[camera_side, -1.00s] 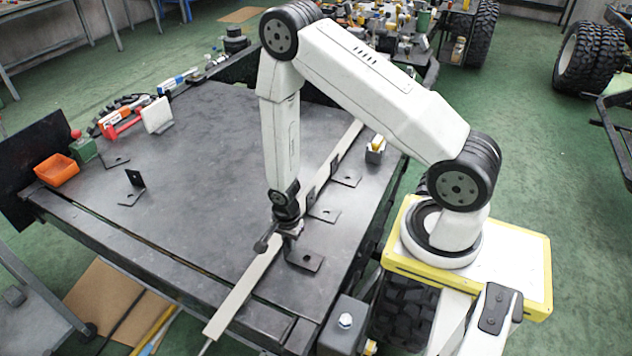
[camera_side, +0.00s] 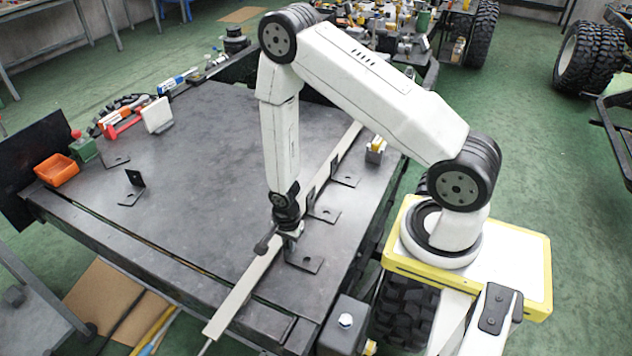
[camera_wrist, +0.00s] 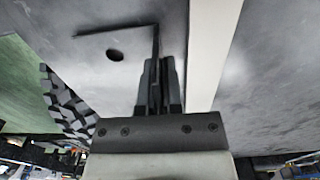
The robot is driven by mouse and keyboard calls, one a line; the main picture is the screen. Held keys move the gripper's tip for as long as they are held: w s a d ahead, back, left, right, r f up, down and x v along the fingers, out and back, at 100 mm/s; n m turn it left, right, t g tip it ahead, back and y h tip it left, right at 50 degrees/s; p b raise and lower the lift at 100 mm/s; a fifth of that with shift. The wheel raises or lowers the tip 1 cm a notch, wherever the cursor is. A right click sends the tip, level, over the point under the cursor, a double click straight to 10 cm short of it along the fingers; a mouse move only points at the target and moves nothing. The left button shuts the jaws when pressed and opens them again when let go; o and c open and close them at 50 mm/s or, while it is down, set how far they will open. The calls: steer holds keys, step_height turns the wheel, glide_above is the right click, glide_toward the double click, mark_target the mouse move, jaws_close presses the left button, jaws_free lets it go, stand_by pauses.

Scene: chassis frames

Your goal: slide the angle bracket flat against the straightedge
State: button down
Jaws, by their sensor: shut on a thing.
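The angle bracket (camera_side: 306,262) is a dark L-shaped piece at the near end of the table, right of the straightedge. In the wrist view its flat plate with a hole (camera_wrist: 92,44) lies on the table and its upright flange (camera_wrist: 156,42) stands between my fingers. My gripper (camera_side: 289,240) is shut on that flange, low over the table; its fingers show in the wrist view (camera_wrist: 160,82). The straightedge (camera_side: 242,290) is a long pale strip running diagonally across the table. It passes just right of the fingers in the wrist view (camera_wrist: 212,45).
Two more brackets (camera_side: 325,214) (camera_side: 347,179) stand farther along the straightedge on its right side. Loose brackets (camera_side: 133,188) (camera_side: 116,160) lie at left, near an orange bin (camera_side: 57,170). The table (camera_side: 200,190) left of the straightedge is mostly clear.

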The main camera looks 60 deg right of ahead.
steer(key=shift+f, duration=0.2)
stand_by(0.3)
steer(key=c, duration=0.7)
jaws_free()
steer(key=shift+r, duration=0.2)
steer(key=shift+r, duration=3.3)
